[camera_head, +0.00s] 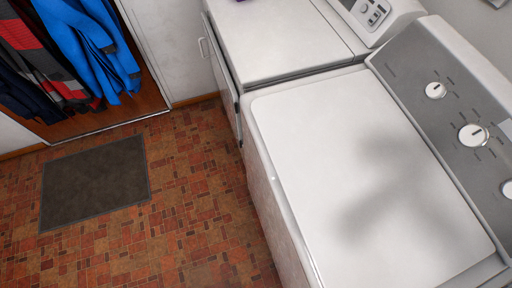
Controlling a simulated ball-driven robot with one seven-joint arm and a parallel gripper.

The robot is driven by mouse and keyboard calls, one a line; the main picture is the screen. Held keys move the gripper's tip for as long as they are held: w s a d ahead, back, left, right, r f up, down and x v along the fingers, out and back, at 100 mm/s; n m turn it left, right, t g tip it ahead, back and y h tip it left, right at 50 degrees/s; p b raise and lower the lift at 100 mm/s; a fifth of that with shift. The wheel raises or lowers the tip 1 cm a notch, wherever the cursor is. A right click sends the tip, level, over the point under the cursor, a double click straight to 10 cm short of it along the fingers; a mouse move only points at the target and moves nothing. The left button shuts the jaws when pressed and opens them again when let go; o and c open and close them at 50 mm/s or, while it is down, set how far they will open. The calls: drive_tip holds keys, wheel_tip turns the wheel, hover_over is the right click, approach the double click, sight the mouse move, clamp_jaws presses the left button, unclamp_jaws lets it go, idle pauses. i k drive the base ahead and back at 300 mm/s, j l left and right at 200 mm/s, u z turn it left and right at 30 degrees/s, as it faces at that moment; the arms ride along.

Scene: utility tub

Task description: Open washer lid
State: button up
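The white washer lid (350,160) lies flat and shut on top of the washer (262,180) at the right of the view. The washer's grey control panel (455,110) with several white knobs stands along the lid's right edge. A soft dark shadow falls across the lid's middle and right part. My gripper is not in view.
A white dryer (275,40) stands beyond the washer, with its front door (222,70) at its left side. A dark grey mat (95,182) lies on the red-brown tiled floor (190,210). Clothes (85,45) hang in a closet at the upper left. The floor left of the washer is clear.

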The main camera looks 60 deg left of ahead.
sight(372, 206)
drive_tip(key=k+u, duration=0.35)
drive_tip(key=u, duration=0.15)
drive_tip(key=i+l+u, duration=0.1)
drive_tip(key=u, duration=0.4)
drive_tip(key=k+j+z, duration=0.15)
drive_tip(key=j+z, duration=0.15)
drive_tip(key=j, duration=0.15)
